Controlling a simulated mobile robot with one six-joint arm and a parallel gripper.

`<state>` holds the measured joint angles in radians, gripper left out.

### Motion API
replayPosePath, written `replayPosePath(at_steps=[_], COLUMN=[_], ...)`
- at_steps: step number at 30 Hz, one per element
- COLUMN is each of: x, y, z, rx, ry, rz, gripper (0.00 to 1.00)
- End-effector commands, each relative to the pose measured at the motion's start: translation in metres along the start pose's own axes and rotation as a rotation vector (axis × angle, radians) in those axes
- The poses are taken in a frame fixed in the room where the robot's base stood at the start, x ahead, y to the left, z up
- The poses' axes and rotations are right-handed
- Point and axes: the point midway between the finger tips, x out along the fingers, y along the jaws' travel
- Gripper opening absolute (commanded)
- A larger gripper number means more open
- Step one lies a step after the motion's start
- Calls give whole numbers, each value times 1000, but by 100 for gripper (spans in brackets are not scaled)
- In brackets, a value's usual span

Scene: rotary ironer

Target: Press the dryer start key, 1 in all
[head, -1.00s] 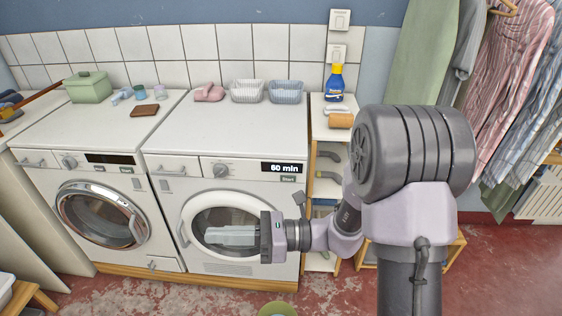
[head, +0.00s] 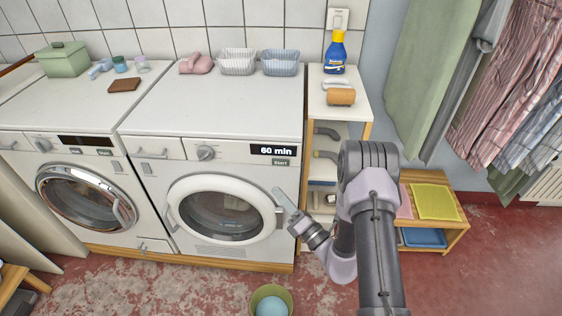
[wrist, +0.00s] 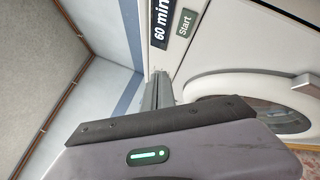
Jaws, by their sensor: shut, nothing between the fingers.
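The dryer (head: 225,150) is the white machine in the middle of the head view, its round door shut and its display (head: 272,149) reading "60 min". The start key (head: 281,162), labelled "Start", sits just below the display; it also shows in the wrist view (wrist: 185,23), turned on its side. My gripper (head: 278,191) is shut and empty. In the head view its tips are just below the start key, by the right edge of the dryer door. In the wrist view the fingers (wrist: 158,90) point toward the panel near the key; I cannot tell any contact.
A washing machine (head: 85,190) with a chrome door ring stands to the left. A narrow shelf (head: 355,108) with bottle and brushes stands right of the dryer. A low wooden rack (head: 452,219) is at the right. A green bucket (head: 257,294) is on the floor in front.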

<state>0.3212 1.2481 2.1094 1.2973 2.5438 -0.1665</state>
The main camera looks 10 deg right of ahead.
Motion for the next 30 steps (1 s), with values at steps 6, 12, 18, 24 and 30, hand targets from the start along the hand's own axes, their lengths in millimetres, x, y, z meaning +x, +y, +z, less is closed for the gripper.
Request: replayPosePath(at_steps=[6, 12, 18, 24, 30], x=[2, 19, 40, 56, 62], y=[0, -10, -27, -39, -44], z=[1, 14, 28, 39, 44], rx=[0, -4, -4, -1, -1], ry=[1, 3, 2, 3, 3], rz=[2, 5, 4, 4, 2], gripper=[0, 0, 0, 0, 0])
